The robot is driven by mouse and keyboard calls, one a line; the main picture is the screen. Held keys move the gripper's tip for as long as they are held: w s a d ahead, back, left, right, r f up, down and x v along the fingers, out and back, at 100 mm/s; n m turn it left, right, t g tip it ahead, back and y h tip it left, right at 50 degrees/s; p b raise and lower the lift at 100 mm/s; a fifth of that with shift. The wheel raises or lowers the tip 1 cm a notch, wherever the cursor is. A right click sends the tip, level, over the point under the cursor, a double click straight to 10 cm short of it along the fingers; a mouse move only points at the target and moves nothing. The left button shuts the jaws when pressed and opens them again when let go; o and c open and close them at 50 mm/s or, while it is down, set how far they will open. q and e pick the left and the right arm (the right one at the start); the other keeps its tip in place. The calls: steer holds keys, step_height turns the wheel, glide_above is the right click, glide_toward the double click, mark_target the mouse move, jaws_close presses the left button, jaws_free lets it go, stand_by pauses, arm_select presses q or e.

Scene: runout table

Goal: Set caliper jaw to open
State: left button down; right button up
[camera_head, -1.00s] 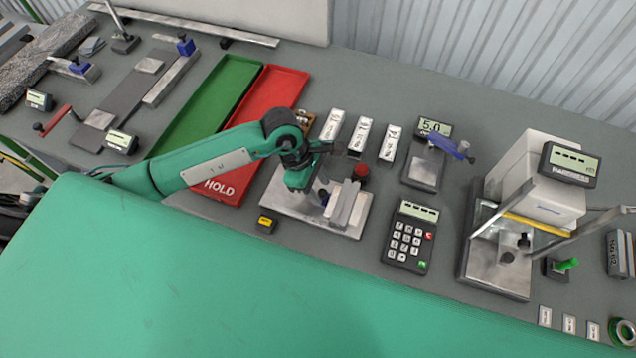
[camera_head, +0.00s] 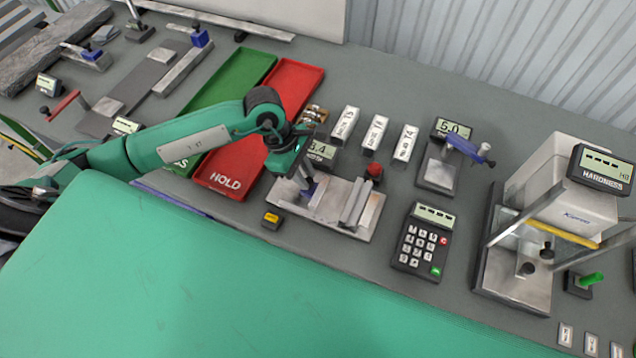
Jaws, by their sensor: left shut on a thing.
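The caliper fixture is a metal base plate (camera_head: 345,226) with pale upright blocks (camera_head: 355,204), a red knob (camera_head: 374,172) and a small display (camera_head: 321,152) behind it. Its movable jaw appears to be the blue-footed piece (camera_head: 309,189) on the plate's left part, with a gap between it and the blocks. My left gripper (camera_head: 294,168) comes in from the left above this piece and is shut on its upper part. The fingertips are partly hidden by the green wrist. My right gripper is not in view.
Red HOLD tray (camera_head: 225,180) and green tray (camera_head: 225,85) lie under and behind my left arm. Three white labelled blocks (camera_head: 375,135) stand behind the fixture. A keypad (camera_head: 423,240), a blue-armed gauge (camera_head: 437,172) and a hardness tester (camera_head: 560,190) stand right. A small yellow-topped box (camera_head: 271,220) sits in front.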

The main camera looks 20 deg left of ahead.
arm_select(q)
steer(key=shift+w+a, duration=0.1)
steer(key=shift+a, duration=0.1)
steer(key=c, duration=1.3)
jaws_free()
steer(key=shift+a, duration=0.1)
steer(key=shift+o, duration=0.2)
steer(key=shift+a, duration=0.1)
steer(key=shift+r, duration=0.1)
steer(key=shift+r, duration=0.2)
steer(key=b+v, duration=0.4)
steer(key=v, duration=0.9)
steer(key=shift+a, duration=0.2)
